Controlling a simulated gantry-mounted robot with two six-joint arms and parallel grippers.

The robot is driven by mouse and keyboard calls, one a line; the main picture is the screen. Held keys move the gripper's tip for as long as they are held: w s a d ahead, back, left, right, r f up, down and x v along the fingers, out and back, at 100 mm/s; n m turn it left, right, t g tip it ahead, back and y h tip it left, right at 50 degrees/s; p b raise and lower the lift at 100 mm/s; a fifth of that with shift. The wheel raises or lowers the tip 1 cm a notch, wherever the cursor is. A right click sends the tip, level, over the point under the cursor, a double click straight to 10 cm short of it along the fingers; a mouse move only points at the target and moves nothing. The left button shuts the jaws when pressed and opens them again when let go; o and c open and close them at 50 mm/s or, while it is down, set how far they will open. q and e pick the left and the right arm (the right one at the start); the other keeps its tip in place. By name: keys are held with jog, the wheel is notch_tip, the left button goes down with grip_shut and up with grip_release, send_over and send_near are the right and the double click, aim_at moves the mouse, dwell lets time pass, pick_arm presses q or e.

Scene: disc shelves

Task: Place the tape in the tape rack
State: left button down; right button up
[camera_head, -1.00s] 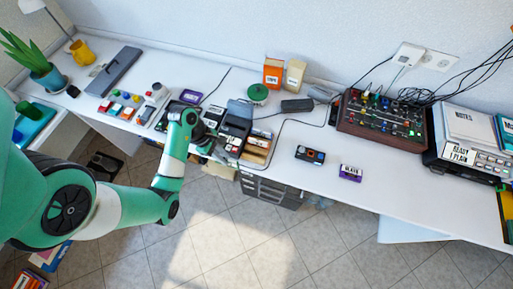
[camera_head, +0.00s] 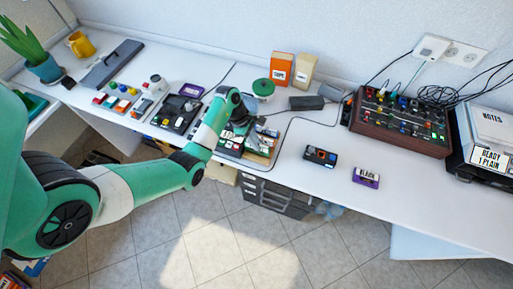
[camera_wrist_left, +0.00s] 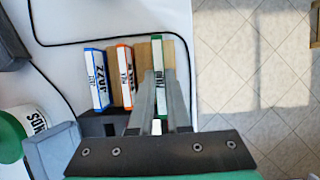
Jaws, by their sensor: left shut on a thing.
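My left gripper (camera_wrist_left: 160,112) is shut on a green-and-white tape (camera_wrist_left: 157,52), seen between its fingers in the wrist view. The tape is over or in the wooden tape rack (camera_wrist_left: 142,58); how deep it sits I cannot tell. A blue-and-white tape (camera_wrist_left: 96,80) and an orange-and-white tape (camera_wrist_left: 124,76) stand in the rack beside it. In the head view the rack (camera_head: 259,157) is at the table's front edge, partly hidden by my left gripper (camera_head: 243,136). My right gripper is not in view.
A purple tape (camera_head: 366,177) and a dark device (camera_head: 320,156) lie to the right on the table. A green round tin (camera_head: 263,88) and a black box (camera_head: 307,103) stand behind the rack. A black cable (camera_wrist_left: 60,43) runs around it. Tiled floor lies in front.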

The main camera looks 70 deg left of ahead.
pick_arm(q)
jog(key=f+b, duration=0.1)
jog(key=f, duration=0.1)
jog(key=f+b, duration=0.1)
jog(key=shift+w+a+f, duration=0.1)
jog(key=shift+w+f, duration=0.1)
jog(key=shift+f, duration=0.2)
jog(key=shift+r, duration=0.1)
jog(key=c, duration=0.9)
grip_release()
jog(key=p+v, duration=0.5)
jog(key=v, duration=0.7)
jog(key=shift+r, duration=0.1)
